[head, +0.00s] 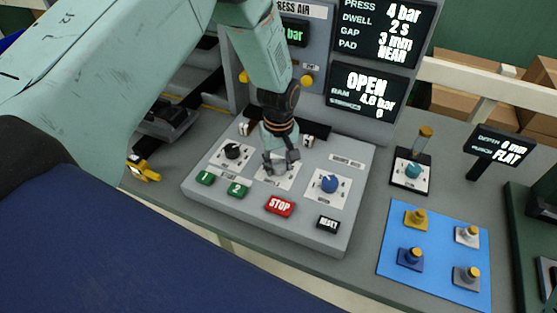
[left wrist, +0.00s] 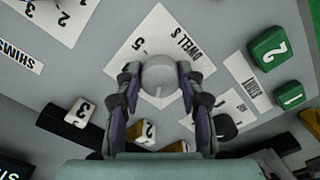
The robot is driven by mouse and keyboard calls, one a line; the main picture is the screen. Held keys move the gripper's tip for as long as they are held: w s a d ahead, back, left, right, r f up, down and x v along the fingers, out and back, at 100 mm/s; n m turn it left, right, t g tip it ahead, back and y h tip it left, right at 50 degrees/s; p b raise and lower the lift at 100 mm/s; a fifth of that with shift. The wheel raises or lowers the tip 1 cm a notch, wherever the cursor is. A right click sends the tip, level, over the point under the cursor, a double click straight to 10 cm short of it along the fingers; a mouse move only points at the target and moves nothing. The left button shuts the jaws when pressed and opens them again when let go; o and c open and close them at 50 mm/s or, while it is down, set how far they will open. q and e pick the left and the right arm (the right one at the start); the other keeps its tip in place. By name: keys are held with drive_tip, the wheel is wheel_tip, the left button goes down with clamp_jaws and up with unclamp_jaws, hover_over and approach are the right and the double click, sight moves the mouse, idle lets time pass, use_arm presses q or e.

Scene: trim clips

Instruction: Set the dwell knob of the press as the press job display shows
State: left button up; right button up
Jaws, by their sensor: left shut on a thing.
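The job display (head: 375,30) in the head view reads PRESS 4 bar, DWELL 2 s, GAP 3 mm and PAD NEAR. The dwell knob (left wrist: 160,77) is pale grey and round. It sits on a white plate (left wrist: 130,57) marked DWELL S, with a 5 visible; the fingers cover other marks. A light pointer line on the knob points toward the bottom of the left wrist view. My left gripper (left wrist: 158,88) is shut on the knob, one finger on each side. In the head view the left gripper (head: 281,162) hides most of the knob. My right gripper is not in view.
A black knob (head: 232,151) and a blue knob (head: 329,184) flank the dwell plate. Green buttons (head: 237,190), a red STOP button (head: 280,206) and a black RESET button (head: 328,224) lie along the near edge. A blue mat (head: 437,255) with several knobbed pieces lies right.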

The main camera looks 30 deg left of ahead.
use_arm(q)
drive_tip(key=shift+w+r+n, duration=0.1)
drive_tip(key=shift+w+n, duration=0.05)
drive_tip(key=shift+n, duration=0.5)
drive_tip(key=shift+w+r+n, duration=0.1)
drive_tip(key=shift+n, duration=0.85)
drive_tip(key=o, duration=0.9)
drive_tip(key=shift+c, duration=0.2)
drive_tip(key=o, duration=0.3)
drive_tip(key=shift+s, duration=0.2)
drive_tip(key=shift+f, duration=0.1)
